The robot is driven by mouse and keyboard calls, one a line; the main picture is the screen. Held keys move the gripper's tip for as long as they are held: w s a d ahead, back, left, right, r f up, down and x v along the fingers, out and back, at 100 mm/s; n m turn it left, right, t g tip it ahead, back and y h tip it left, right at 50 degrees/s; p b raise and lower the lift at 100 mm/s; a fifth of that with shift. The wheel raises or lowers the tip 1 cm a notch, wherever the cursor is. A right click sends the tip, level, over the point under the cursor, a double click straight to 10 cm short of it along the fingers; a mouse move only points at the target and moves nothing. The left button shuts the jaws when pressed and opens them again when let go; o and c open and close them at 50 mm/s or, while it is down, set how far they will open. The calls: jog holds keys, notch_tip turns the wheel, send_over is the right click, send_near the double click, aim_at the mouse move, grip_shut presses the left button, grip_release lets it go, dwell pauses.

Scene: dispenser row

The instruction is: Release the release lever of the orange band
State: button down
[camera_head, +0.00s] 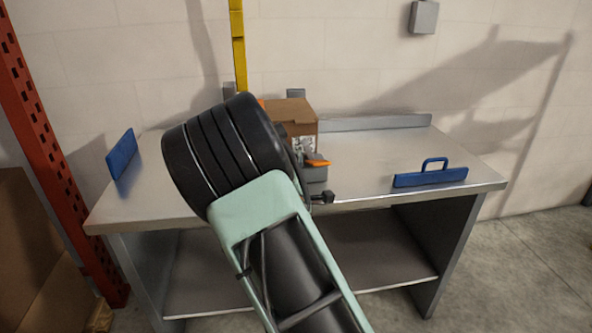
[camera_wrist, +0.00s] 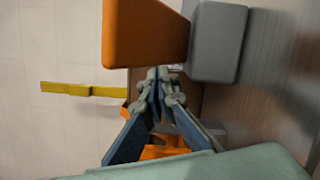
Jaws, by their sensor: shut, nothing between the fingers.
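In the wrist view my gripper (camera_wrist: 158,75) is shut, its fingertips together and nothing between them. Just above the tips in that picture are a large orange block (camera_wrist: 146,34) and a grey block (camera_wrist: 217,42) beside it; touching or apart, I cannot tell. More orange (camera_wrist: 163,152) shows behind the fingers. In the head view a small orange piece (camera_head: 317,160) tops a grey body (camera_head: 315,174) near the table's front edge, right of my arm. A second orange bit (camera_head: 261,103) peeks out behind my arm. Which orange part is the lever is unclear. My arm hides the gripper there.
A brown box (camera_head: 290,112) stands on the metal table (camera_head: 365,177) behind the grey body. A yellow post (camera_head: 239,45) rises at the back. The table's middle right is clear.

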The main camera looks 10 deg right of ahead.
aim_at(308, 151)
jog(key=shift+x, duration=1.45)
jog(key=shift+d+r+m+g, duration=0.35)
jog(key=shift+r+m+g, duration=0.1)
jog(key=shift+m, duration=0.65)
jog(key=shift+d+r+m+p, duration=0.2)
jog(key=shift+d+m+p, duration=0.2)
jog(key=shift+p, duration=0.05)
jog(key=shift+s, duration=0.1)
